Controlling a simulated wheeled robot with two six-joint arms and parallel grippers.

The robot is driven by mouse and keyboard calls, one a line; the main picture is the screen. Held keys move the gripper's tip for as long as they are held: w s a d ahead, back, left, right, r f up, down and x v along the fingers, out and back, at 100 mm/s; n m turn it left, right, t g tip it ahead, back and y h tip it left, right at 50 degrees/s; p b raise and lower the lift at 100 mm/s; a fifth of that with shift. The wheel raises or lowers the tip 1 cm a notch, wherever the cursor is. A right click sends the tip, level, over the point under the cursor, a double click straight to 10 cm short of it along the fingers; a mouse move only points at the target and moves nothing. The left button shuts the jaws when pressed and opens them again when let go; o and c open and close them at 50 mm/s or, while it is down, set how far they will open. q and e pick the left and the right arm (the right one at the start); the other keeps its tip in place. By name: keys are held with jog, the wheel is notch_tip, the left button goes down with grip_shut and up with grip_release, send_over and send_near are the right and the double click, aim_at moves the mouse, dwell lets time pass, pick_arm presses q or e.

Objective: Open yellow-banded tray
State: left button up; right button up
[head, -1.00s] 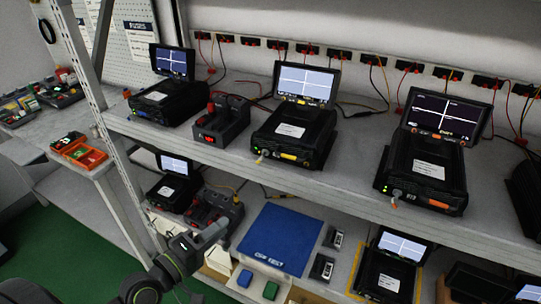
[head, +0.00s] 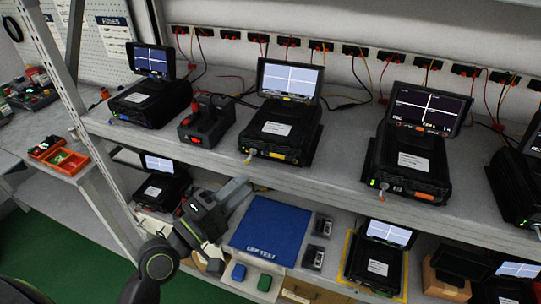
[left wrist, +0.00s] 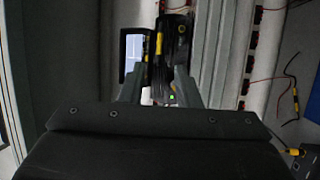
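The yellow-banded unit (head: 278,140) is a black box with a raised lit screen, in the middle of the upper shelf. A yellow band (head: 284,156) crosses its front, which looks shut. My left gripper (head: 238,188) is below and left of it, in front of the shelf edge, touching nothing that I can see. In the left wrist view a black unit with yellow marks (left wrist: 172,48) and a screen shows sideways beyond the two fingers (left wrist: 158,94). The fingers are apart with nothing seen between them. My right gripper is out of view.
Similar units stand on the upper shelf, including an orange-banded one (head: 412,160) at right. A dark holder with red parts (head: 206,122) stands to the left. The upper shelf edge (head: 330,200) runs below the unit. A blue mat (head: 268,230) lies on the lower shelf.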

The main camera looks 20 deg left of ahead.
pick_arm(q)
jog(key=p+x, duration=0.2)
jog(key=x, duration=0.7)
jog(key=shift+w+d, duration=0.1)
jog(key=shift+w, duration=0.15)
jog(key=shift+c, duration=0.2)
grip_shut()
